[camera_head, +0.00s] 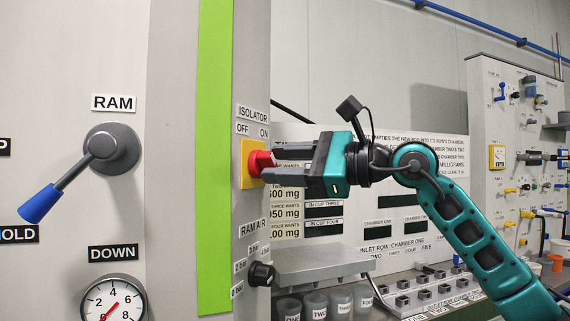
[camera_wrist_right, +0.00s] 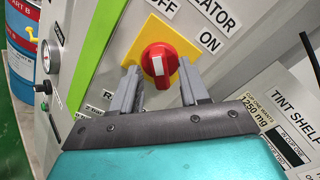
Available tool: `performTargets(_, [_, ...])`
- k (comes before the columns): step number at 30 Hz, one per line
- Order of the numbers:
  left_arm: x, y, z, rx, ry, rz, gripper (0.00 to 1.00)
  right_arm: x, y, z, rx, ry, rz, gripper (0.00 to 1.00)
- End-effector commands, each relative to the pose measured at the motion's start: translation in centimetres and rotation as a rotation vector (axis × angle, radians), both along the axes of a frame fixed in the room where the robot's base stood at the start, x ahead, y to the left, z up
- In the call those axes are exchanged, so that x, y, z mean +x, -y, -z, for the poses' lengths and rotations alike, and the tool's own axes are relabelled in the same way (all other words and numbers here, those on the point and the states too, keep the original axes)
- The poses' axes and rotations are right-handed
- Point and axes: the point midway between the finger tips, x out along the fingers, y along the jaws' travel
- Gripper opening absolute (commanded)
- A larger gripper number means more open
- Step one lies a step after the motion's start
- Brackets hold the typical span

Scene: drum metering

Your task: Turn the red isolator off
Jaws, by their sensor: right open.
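The red isolator (camera_head: 259,162) is a red rotary knob on a yellow plate (camera_head: 246,172), on the side face of the grey cabinet. OFF and ON labels sit above it. In the right wrist view the knob (camera_wrist_right: 158,59) shows a white mark on its grip bar; OFF is above and ON to the upper right. My right gripper (camera_head: 276,163) is open, its two grey fingers pointing at the knob, one above and one below in the head view. In the wrist view the fingertips (camera_wrist_right: 160,72) lie either side of the knob's lower part. Contact cannot be told. My left gripper is out of view.
A RAM lever (camera_head: 103,147) with a blue handle and a gauge (camera_head: 113,301) are at left. A black RAM AIR knob (camera_head: 261,273) sits below the isolator. A grey shelf (camera_head: 315,262) and several cups stand below my right gripper.

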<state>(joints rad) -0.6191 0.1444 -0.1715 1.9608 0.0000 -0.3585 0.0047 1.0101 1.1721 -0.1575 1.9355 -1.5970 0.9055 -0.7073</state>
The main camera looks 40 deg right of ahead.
Motion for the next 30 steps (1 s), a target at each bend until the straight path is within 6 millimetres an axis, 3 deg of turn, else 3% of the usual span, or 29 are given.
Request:
performTargets(7, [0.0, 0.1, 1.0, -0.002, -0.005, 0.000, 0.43, -1.3, 1.0, 0.4, 0.000, -0.002, 0.004, 0.45])
performTargets(21, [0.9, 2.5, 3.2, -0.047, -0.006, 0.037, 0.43, -9.1, 5.6, 0.5, 0.000, 0.000, 0.001, 0.45])
performTargets(30, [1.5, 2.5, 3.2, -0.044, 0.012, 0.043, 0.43, -11.0, 6.8, 0.0, 0.000, -0.001, 0.001, 0.45])
